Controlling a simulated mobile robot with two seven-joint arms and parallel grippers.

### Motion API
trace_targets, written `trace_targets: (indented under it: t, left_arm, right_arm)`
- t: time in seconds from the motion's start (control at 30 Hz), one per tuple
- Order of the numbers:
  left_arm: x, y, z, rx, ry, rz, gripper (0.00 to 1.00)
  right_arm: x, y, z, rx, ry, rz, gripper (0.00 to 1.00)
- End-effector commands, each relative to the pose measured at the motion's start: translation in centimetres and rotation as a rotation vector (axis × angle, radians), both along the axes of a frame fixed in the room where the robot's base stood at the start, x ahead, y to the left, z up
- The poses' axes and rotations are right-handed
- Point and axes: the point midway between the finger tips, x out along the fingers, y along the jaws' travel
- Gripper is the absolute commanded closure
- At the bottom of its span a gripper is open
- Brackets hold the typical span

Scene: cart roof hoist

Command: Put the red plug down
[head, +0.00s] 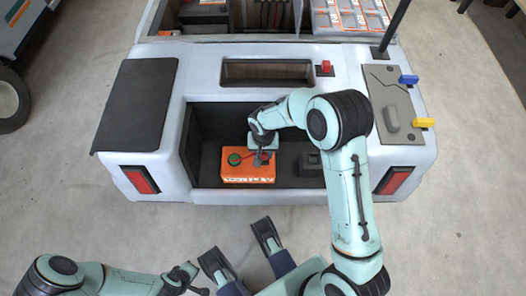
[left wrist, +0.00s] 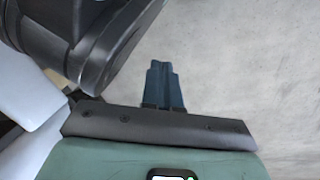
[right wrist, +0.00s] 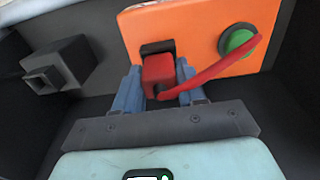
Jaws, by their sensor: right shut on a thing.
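The red plug (right wrist: 158,72) sits between the blue fingers of my right gripper (right wrist: 158,90) in the right wrist view. The right gripper also shows in the head view (head: 263,158), down in the cart's rear bay. The plug is at a dark socket on the orange box (right wrist: 200,25); I cannot tell how far it is seated. A red cable (right wrist: 225,73) runs from the plug toward a green round knob (right wrist: 238,42) on the box. The orange box (head: 240,180) stands on the bay floor. My left gripper (left wrist: 164,85) has its fingers together, with nothing visible between them.
A dark block with a square opening (right wrist: 60,65) is also in the bay, right of the box in the head view (head: 310,163). The bay walls (head: 210,120) surround my right gripper. A red piece (head: 326,67) and blue and yellow levers (head: 424,122) are on the cart's top.

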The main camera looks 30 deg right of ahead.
Motion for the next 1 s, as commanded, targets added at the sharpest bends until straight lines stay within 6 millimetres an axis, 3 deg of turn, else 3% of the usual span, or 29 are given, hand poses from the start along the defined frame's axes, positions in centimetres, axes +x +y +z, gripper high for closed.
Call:
trace_targets:
  t: [0.07, 0.1, 0.17, 0.57, 1.0]
  left_arm:
    - [-0.2, 0.0, -0.2, 0.000, 0.007, 0.001, 1.00]
    - [-0.3, 0.0, -0.2, -0.001, 0.009, 0.000, 1.00]
    - [-0.3, 0.0, -0.2, -0.001, 0.009, 0.000, 1.00]
    - [0.2, 0.0, 0.3, 0.001, -0.008, -0.001, 1.00]
    - [5.0, -0.8, 4.9, 0.008, -0.171, -0.009, 1.00]
  right_arm:
    - [0.0, 0.0, -0.3, 0.000, 0.001, 0.000, 1.00]
    - [0.0, 0.0, -0.3, 0.000, 0.001, 0.000, 0.54]
    - [0.0, 0.0, -0.3, 0.000, 0.001, 0.000, 0.35]
    - [0.0, 0.0, 0.5, 0.000, -0.002, 0.000, 0.35]
    - [0.0, 0.0, 9.3, 0.001, -0.003, -0.001, 0.35]
